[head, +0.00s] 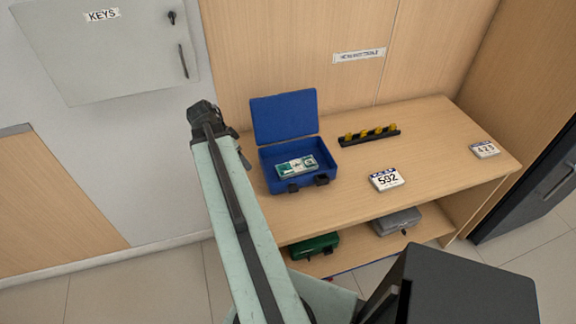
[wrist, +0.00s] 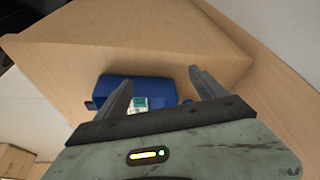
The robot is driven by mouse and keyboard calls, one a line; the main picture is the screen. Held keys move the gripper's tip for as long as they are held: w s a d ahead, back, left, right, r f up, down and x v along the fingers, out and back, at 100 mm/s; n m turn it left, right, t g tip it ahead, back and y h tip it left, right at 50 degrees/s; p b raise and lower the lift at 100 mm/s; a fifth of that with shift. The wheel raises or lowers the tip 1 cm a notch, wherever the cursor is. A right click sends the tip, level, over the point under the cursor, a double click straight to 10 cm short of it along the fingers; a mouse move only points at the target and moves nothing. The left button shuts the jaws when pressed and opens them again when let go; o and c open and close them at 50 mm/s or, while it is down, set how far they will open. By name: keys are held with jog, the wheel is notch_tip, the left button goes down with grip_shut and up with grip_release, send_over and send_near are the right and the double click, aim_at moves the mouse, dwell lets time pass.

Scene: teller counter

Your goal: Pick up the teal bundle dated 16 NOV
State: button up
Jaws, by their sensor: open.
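A bundle with teal and white markings (head: 296,167) lies inside an open blue cash box (head: 330,180) on the wooden counter. Its date is too small to read. In the wrist view the blue box (wrist: 155,87) lies below and beyond my gripper (wrist: 162,78), and part of the bundle (wrist: 139,104) shows near the left finger. The two fingers are apart with nothing between them, above the box and clear of the bundle. The rest of the bundle is hidden in the wrist view by the finger and gripper body.
The box's lid (head: 285,116) stands up at the back. Green (head: 314,246) and grey (head: 397,221) boxes sit on the shelf below.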

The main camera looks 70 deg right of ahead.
aim_at(296, 166)
jog(key=s+d+m, duration=0.1)
jog(key=s+d, duration=0.1)
jog(key=s, duration=0.2)
jog(key=s+d+m, duration=0.1)
jog(key=s+d, duration=0.2)
jog(key=s, duration=0.2)
jog(key=s+d+m+g, duration=0.1)
jog(key=s+d, duration=0.2)
jog(key=s, duration=0.2)
jog(key=shift+s+r+y, duration=0.1)
jog(key=shift+r+y, duration=0.2)
jog(key=b+x, duration=0.2)
jog(key=shift+f, duration=0.35)
jog(key=b+x, duration=0.5)
jog(key=shift+s+f, duration=0.1)
jog(key=shift+s, duration=0.3)
jog(key=shift+a, duration=0.1)
jog(key=c, duration=1.5)
